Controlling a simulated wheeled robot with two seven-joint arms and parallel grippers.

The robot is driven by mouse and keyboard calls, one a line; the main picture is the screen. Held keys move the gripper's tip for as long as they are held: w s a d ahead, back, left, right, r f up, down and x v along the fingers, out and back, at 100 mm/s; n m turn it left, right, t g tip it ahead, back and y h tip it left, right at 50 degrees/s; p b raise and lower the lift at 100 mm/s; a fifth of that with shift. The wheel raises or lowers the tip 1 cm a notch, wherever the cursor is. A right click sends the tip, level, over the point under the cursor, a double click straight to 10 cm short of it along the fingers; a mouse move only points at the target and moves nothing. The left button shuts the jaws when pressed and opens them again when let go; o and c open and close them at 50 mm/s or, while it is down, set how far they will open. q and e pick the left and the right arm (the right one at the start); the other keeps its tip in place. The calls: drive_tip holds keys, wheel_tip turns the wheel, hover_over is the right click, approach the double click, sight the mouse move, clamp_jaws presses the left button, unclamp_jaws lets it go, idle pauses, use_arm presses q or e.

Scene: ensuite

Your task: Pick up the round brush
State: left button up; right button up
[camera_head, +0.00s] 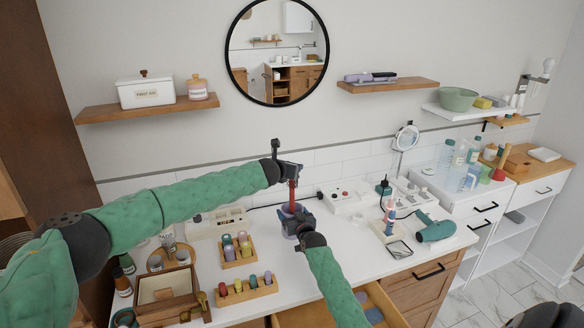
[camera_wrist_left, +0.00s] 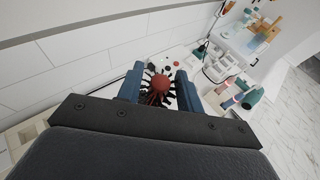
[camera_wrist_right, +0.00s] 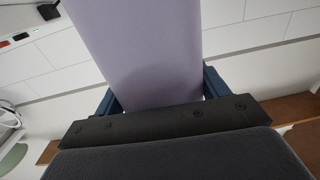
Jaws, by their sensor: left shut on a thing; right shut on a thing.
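The round brush has a red handle (camera_head: 292,190). In the left wrist view its round red end (camera_wrist_left: 160,84), ringed by dark bristles, shows between the blue fingers. My left gripper (camera_head: 291,169) is shut on the brush and holds it upright above the counter. A lavender cup (camera_wrist_right: 140,45) fills much of the right wrist view, between the fingers of my right gripper (camera_head: 295,225), which is shut on it. The brush's lower end meets the cup's mouth in the head view; I cannot tell how deep it sits.
Racks of coloured bottles (camera_head: 246,290) and a wooden box (camera_head: 166,293) stand left on the white counter. A white power strip (camera_head: 343,197), a teal hair dryer (camera_head: 435,228) and a round mirror stand (camera_head: 405,138) are to the right. A drawer (camera_head: 330,312) is open in front.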

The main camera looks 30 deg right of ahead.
use_arm(q)
drive_tip(key=shift+r+p, duration=1.05)
drive_tip(key=shift+r, duration=0.25)
use_arm(e)
drive_tip(key=shift+r, duration=1.3)
drive_tip(key=o, duration=1.1)
drive_tip(key=shift+s, duration=0.1)
drive_tip(key=s+a, duration=0.2)
drive_tip(key=s, duration=0.9)
drive_tip(key=shift+s, duration=0.3)
drive_tip(key=shift+a, duration=0.1)
